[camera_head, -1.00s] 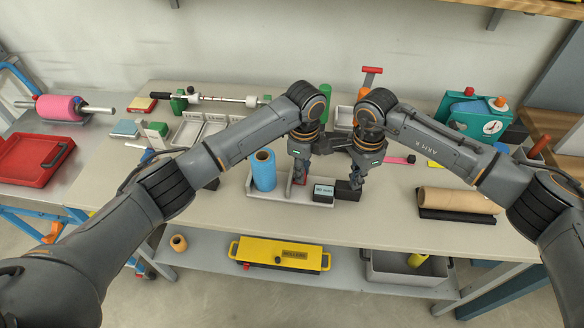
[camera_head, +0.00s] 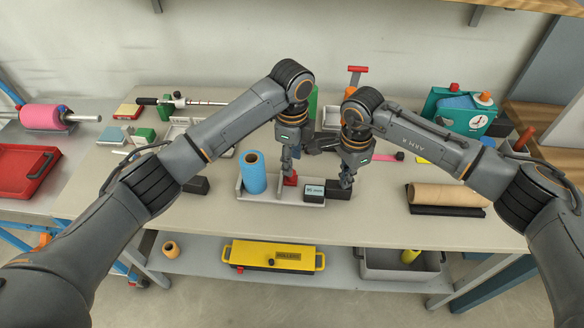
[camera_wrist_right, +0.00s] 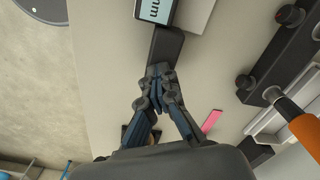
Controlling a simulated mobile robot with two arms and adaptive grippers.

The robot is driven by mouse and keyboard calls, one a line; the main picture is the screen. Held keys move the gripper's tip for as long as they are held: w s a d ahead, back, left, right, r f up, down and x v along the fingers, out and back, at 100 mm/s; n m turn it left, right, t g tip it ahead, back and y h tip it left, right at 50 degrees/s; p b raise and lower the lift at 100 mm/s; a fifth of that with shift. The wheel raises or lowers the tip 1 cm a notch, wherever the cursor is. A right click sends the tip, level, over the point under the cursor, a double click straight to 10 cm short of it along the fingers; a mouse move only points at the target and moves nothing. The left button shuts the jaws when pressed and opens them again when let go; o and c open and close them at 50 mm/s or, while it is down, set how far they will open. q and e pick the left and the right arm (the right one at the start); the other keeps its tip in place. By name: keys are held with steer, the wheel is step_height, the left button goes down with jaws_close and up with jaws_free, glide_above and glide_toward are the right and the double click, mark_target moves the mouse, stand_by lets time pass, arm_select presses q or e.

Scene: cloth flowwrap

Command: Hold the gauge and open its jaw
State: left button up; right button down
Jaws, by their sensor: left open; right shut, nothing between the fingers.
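The gauge appears to be the small dark box with a pale "mm" display (camera_head: 314,192), on a light tray (camera_head: 275,201); the display also shows in the right wrist view (camera_wrist_right: 156,9). A black block (camera_head: 333,188) adjoins its right side. A red piece (camera_head: 290,180) stands on the tray to its left. My left gripper (camera_head: 287,169) is open, just above the red piece; whether it touches is unclear. My right gripper (camera_head: 346,183) is shut and empty, its tips at the end of the black block (camera_wrist_right: 164,48) in the wrist view.
A blue roll (camera_head: 252,173) stands at the tray's left end. A brown roll (camera_head: 445,195) lies on a black holder to the right. A pink strip (camera_head: 385,157) lies behind the right gripper. The table front is clear.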

steer(key=shift+d+f, duration=0.1)
steer(key=shift+f, duration=0.1)
arm_select(q)
step_height(320, 180, up, 7)
steer(key=shift+r, duration=0.1)
arm_select(e)
steer(key=shift+r, duration=0.1)
steer(key=shift+w+r+p, duration=0.15)
steer(key=shift+r+p, duration=0.3)
steer(key=shift+r, duration=0.5)
arm_select(q)
steer(key=shift+r+p, duration=0.65)
steer(key=shift+r, duration=0.3)
arm_select(e)
steer(key=shift+r, duration=2.05)
